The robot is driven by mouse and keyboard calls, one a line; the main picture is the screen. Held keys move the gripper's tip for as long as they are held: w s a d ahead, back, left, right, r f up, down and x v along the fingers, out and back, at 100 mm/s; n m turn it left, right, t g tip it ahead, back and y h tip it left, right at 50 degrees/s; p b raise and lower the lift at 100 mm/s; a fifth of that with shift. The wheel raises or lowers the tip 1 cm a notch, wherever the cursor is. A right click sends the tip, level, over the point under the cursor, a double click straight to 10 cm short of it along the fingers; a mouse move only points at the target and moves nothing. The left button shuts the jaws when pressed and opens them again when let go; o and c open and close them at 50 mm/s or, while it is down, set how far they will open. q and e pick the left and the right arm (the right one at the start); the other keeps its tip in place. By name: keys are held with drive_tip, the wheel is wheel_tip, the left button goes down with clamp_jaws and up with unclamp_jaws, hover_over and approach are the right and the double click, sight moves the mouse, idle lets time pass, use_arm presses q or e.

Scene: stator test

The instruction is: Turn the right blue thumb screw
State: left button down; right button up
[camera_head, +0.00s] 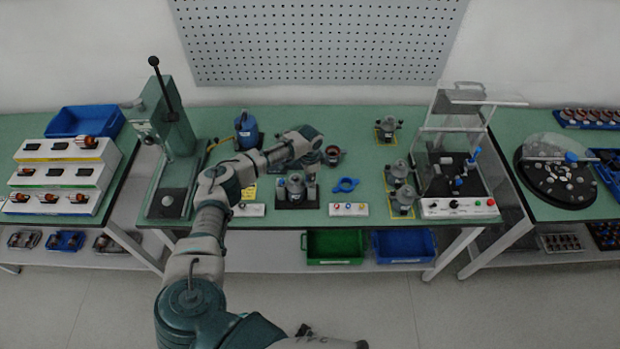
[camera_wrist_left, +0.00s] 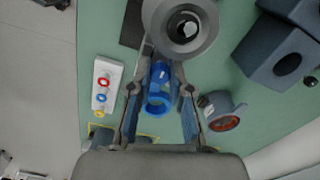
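Small blue parts that look like thumb screws show on the clear-covered test unit (camera_head: 455,207) at right: an upper blue part (camera_head: 475,153) and a lower blue part (camera_head: 458,182). I cannot tell which is the right thumb screw. My left gripper (camera_head: 311,172) is well to the left of them, over the middle of the bench, by a grey stator in a dark fixture (camera_head: 296,196). In the left wrist view its fingers (camera_wrist_left: 162,62) are apart. A blue ring with tabs (camera_wrist_left: 157,102) shows between them, apparently on the bench below. My right gripper is not shown.
Grey stators (camera_head: 401,196) stand between the blue ring (camera_head: 345,185) and the test unit. A small button box (camera_head: 349,210) sits at the front edge. A lever press (camera_head: 172,150) stands left, a round turntable (camera_head: 556,182) on the right table.

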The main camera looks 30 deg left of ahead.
use_arm(q)
drive_tip(key=shift+m, duration=0.3)
drive_tip(key=shift+r+m+p, duration=0.1)
drive_tip(key=shift+m+p, duration=0.4)
drive_tip(key=shift+m, duration=0.4)
drive_tip(key=m, duration=0.2)
drive_tip(key=shift+m, duration=0.3)
drive_tip(key=m+p, duration=0.1)
drive_tip(key=m, duration=0.4)
drive_tip(key=shift+w+a, duration=0.1)
drive_tip(key=shift+m, duration=0.4)
drive_tip(key=c, duration=1.1)
unclamp_jaws()
drive_tip(key=shift+o, duration=0.2)
